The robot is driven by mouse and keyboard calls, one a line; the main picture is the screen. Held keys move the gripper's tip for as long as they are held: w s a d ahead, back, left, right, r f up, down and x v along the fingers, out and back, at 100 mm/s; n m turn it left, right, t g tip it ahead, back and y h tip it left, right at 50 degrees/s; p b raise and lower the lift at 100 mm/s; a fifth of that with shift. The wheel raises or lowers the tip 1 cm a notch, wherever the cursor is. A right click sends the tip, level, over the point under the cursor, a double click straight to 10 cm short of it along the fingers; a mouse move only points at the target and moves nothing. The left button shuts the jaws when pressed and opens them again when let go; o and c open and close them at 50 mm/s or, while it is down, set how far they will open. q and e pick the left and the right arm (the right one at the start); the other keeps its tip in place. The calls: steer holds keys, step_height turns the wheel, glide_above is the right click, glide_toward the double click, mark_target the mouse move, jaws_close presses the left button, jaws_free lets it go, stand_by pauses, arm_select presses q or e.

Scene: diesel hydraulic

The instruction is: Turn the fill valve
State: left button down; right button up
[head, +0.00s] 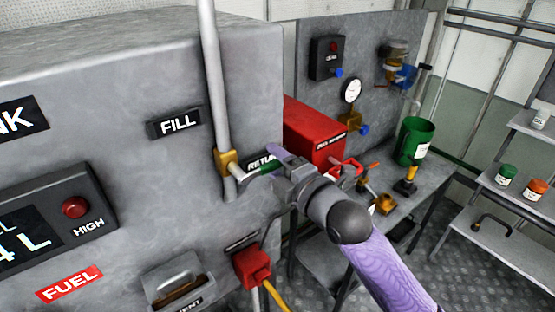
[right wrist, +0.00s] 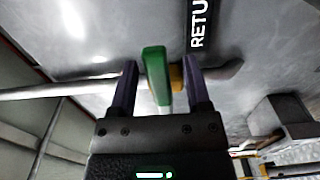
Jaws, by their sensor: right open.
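The fill valve (head: 227,161) is a brass-coloured body on a vertical grey pipe, right of the FILL label (head: 178,123) on the grey tank. Its green handle (head: 266,168) points right from the body, partly hidden by my gripper. My right gripper (head: 277,161) is at the handle with its purple fingers open. In the right wrist view, the green handle (right wrist: 156,75) stands between the two fingers (right wrist: 162,88), nearer the left one. I cannot tell whether a finger touches it. The brass body (right wrist: 176,76) shows behind the handle. My left gripper is out of view.
The grey tank (head: 110,85) fills the left side. A red connector (head: 252,266) with a yellow hose and a grey box (head: 180,283) are below the valve. A red toolbox (head: 312,135) and green bucket (head: 413,141) stand on a bench behind my arm.

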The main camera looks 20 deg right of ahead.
jaws_close()
stand_by(1.4)
